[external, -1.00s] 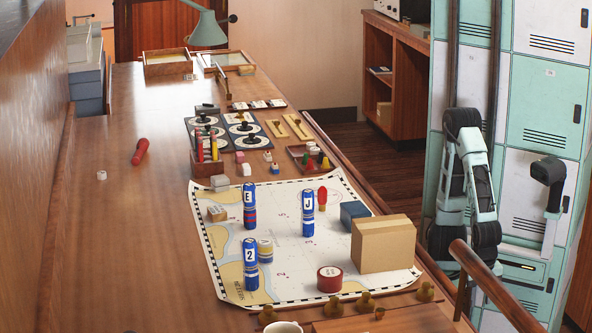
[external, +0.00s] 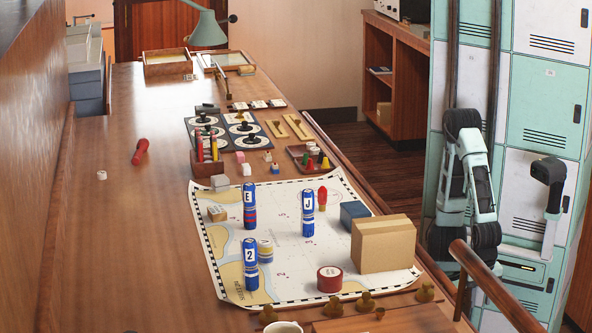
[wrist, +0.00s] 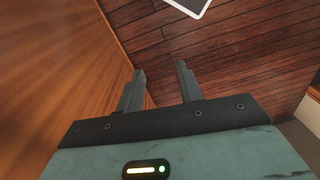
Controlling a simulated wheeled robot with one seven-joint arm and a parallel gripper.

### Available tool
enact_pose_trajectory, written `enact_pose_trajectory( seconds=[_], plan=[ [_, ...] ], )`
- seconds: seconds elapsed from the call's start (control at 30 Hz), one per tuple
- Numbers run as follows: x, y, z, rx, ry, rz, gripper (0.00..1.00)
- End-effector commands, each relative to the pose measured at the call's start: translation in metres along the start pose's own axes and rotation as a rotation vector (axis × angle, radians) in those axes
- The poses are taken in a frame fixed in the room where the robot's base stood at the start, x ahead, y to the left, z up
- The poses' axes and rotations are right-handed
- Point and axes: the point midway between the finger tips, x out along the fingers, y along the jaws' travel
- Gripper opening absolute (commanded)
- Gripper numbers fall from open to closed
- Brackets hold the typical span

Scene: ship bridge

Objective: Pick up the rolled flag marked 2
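The rolled flag marked 2 (external: 251,267) is a blue upright cylinder with a white label, standing on the near left part of the chart. Two like rolled flags stand on the chart, one marked E (external: 249,208) and one marked J (external: 308,214). In the wrist view my gripper (wrist: 158,83) has its two fingers apart with nothing between them, over the wooden floor. In the external view my arm is folded at the right, away from the desk and the flags, and the gripper's fingers are hard to make out there.
A red round tin (external: 329,279), a cardboard box (external: 384,243) and a blue box (external: 354,214) are also on the chart (external: 285,265). A wooden rail (external: 482,275) rises between my arm and the desk.

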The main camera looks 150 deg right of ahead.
Motion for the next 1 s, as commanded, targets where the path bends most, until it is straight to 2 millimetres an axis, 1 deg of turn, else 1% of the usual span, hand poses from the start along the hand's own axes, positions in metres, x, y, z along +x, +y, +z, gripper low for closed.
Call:
enact_pose_trajectory(
  seconds=[0.47,0.5,0.53,0.57,0.83,0.87,0.93,0.97,1.0],
  plan=[
    [0.0,0.0,0.0,0.0,0.0,0.0,0.36],
    [0.0,0.0,0.0,0.0,0.0,0.0,0.47],
    [0.0,0.0,0.0,0.0,0.0,0.0,0.56],
    [0.0,0.0,0.0,0.0,0.0,0.0,0.59],
    [0.0,0.0,0.0,0.0,0.0,0.0,0.59],
    [-0.004,0.001,-0.002,0.001,0.006,0.001,0.59],
    [-0.019,0.005,-0.016,0.009,0.045,0.007,0.59],
    [-0.029,0.008,-0.025,0.014,0.072,0.011,0.59],
    [-0.045,0.013,-0.04,0.02,0.116,0.02,0.59]
  ],
)
